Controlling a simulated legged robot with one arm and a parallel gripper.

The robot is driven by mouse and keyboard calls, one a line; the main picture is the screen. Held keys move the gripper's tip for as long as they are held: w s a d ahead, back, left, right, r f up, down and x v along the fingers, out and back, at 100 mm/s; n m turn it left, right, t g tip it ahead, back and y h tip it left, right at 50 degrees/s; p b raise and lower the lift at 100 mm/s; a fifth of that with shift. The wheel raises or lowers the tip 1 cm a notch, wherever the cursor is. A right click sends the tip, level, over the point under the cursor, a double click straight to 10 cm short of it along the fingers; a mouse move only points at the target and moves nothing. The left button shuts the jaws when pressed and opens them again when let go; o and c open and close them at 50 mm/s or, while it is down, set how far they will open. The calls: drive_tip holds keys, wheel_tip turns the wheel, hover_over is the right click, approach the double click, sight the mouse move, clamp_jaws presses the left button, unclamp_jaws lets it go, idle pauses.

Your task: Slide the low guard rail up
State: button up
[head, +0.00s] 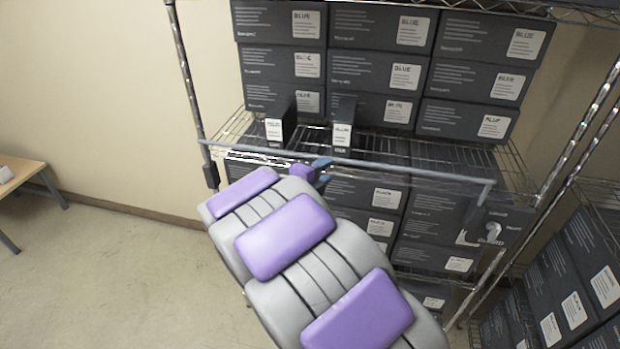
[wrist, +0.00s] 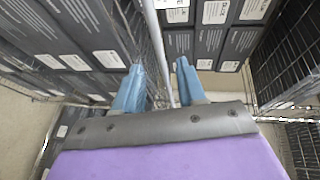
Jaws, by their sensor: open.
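The guard rail (head: 410,171) is a thin grey bar across the front of a wire shelf, near the level of the middle shelf edge. It slopes down to the right in the head view, and its right end bends downward. My gripper (head: 322,171) is at the rail, left of its middle, with blue fingertips. In the wrist view, my gripper (wrist: 160,66) has its two blue fingers apart, and the rail (wrist: 155,30) runs between them. The fingers appear to straddle the rail; I cannot tell whether either touches it.
Stacked dark boxes (head: 378,72) fill the shelf above and behind the rail. Two small upright boxes (head: 342,122) stand near the shelf edge. A metal post (head: 184,75) rises at the left. Another loaded rack (head: 575,285) stands at the right. Floor (head: 110,270) at the left is clear.

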drive_tip(key=v, duration=0.6)
drive_tip(key=shift+w+p, duration=0.1)
drive_tip(key=shift+p, duration=0.2)
drive_tip(key=w+a+r+n+t+y, duration=0.1)
drive_tip(key=w+a+r+n+y, duration=0.25)
drive_tip(key=n+y, duration=0.4)
drive_tip(key=s+a+f+n+g+y, duration=0.2)
drive_tip(key=s+a+n+g+y, duration=0.15)
drive_tip(key=s+n+y, duration=0.45)
drive_tip(key=s+d+f+n+g+h, duration=0.1)
drive_tip(key=s+d, duration=0.4)
drive_tip(key=s, duration=0.7)
drive_tip(key=s+d+f+n+g+h, duration=0.2)
drive_tip(key=s+d+n+g, duration=0.3)
drive_tip(key=s, duration=0.7)
drive_tip(key=s+d+f+n+g+h, duration=0.2)
drive_tip(key=s+d+n+g, duration=0.2)
drive_tip(key=s, duration=0.8)
drive_tip(key=shift+d+f+g, duration=0.35)
drive_tip(key=shift+d+g, duration=0.3)
drive_tip(key=shift+d, duration=0.5)
